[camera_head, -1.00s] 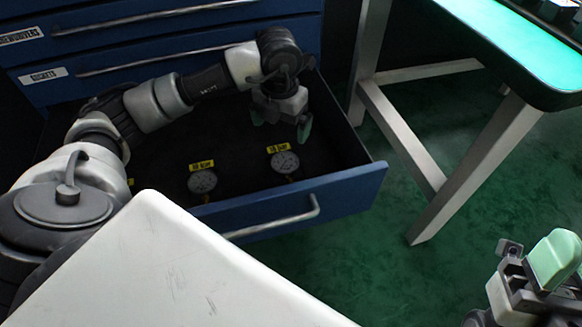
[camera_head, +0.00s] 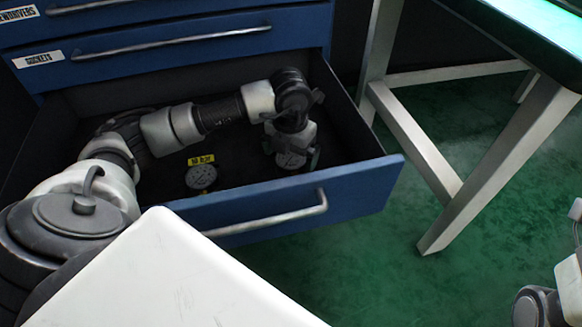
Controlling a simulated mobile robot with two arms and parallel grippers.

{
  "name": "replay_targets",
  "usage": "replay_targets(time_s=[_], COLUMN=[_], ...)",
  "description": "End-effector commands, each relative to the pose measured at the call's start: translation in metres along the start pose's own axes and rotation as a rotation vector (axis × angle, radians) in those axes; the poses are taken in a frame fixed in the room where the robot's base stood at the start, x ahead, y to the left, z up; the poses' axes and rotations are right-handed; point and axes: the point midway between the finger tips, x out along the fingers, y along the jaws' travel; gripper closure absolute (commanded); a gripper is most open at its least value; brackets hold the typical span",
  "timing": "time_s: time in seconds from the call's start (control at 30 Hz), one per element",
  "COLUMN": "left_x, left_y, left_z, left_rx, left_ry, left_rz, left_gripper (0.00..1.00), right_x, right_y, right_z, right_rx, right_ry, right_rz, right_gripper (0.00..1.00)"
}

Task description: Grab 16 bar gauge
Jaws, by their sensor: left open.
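Two round pressure gauges are in the open blue drawer. The right gauge (camera_head: 290,161) is directly under my left gripper (camera_head: 292,153), with its dial partly showing between the fingers. Its yellow label is hidden now; earlier it seemed to read 16 bar. My left gripper points down into the drawer and is open, with a finger on each side of that gauge. I cannot tell whether they touch it. The left gauge (camera_head: 201,177) lies apart, under a yellow label (camera_head: 201,160) that is too small to read surely. My right gripper is out of view.
The drawer front (camera_head: 362,193) with its metal handle (camera_head: 270,218) is close in front of the gauges. Closed drawers (camera_head: 190,20) are above. A bench leg (camera_head: 490,160) stands at right. A white surface (camera_head: 170,275) fills the lower left.

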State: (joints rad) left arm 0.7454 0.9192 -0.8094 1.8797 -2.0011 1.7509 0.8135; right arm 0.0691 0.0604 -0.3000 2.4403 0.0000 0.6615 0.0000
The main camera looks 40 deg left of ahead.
Motion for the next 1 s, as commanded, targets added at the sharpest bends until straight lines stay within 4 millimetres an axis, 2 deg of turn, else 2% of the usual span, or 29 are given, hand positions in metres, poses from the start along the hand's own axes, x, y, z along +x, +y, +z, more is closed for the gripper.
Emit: replay_targets(time_s=[0.07,0.33,0.6,0.7,0.9,1.0], left_x=[0.008,0.007,0.007,0.007,0.006,-0.003], left_y=[0.000,0.000,0.000,0.000,0.000,0.000], left_z=[0.000,0.000,0.000,0.000,0.000,0.001], left_rx=[0.000,0.000,0.000,0.000,0.000,0.000], left_ry=[0.000,-0.001,-0.001,-0.002,-0.002,-0.003], left_rz=[0.000,0.000,0.000,0.000,0.000,-0.001], left_gripper=[0.00,0.02,0.43,0.55,0.56,0.56], right_x=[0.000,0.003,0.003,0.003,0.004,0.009], right_y=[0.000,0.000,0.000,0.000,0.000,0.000], right_z=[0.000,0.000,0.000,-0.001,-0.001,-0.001], right_rx=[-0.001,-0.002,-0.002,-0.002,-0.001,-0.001], right_ry=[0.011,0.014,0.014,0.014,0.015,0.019], right_rz=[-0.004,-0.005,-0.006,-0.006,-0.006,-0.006], right_gripper=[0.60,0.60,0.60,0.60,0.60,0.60])
